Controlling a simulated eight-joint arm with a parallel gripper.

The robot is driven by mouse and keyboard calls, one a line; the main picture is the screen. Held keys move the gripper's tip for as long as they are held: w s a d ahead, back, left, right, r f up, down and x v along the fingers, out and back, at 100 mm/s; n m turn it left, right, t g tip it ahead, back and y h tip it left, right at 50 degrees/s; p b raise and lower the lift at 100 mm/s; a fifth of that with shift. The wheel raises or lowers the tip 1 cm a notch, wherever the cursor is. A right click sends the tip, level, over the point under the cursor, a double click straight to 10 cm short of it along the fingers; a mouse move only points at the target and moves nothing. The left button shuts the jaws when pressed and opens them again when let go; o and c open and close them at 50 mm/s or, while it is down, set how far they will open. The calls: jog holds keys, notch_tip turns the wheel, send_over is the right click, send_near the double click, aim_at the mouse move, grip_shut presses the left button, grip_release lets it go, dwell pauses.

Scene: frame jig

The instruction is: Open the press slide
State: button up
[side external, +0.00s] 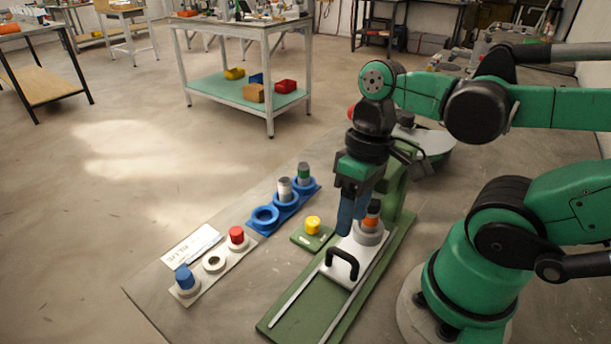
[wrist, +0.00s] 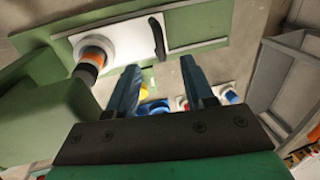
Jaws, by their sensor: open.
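The press slide is a white plate (side external: 340,272) with a black arched handle (side external: 343,263), on a green base (side external: 290,312) with two pale rails. A dark cylinder with an orange band (side external: 372,219) stands in a grey ring on the slide, beside the green press frame (side external: 397,186). The wrist view also shows the slide plate (wrist: 125,44), handle (wrist: 158,36) and cylinder (wrist: 92,56). My gripper (side external: 351,232) points down with blue fingers, above the slide, near the cylinder and handle. In the wrist view my gripper (wrist: 160,65) is open and empty, and the handle is beyond its fingertips.
A green box with a yellow button (side external: 312,226) sits left of the base. A blue rack (side external: 265,218) holds two cylinders and one empty ring. A white rack (side external: 214,263) holds a red and a blue piece. A printed card (side external: 191,246) lies behind it.

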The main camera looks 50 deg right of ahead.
aim_at(344, 252)
jog(key=shift+a+f, duration=0.25)
jog(key=shift+f, duration=1.1)
jog(key=shift+a+f, duration=0.25)
jog(key=shift+f, duration=1.05)
grip_shut()
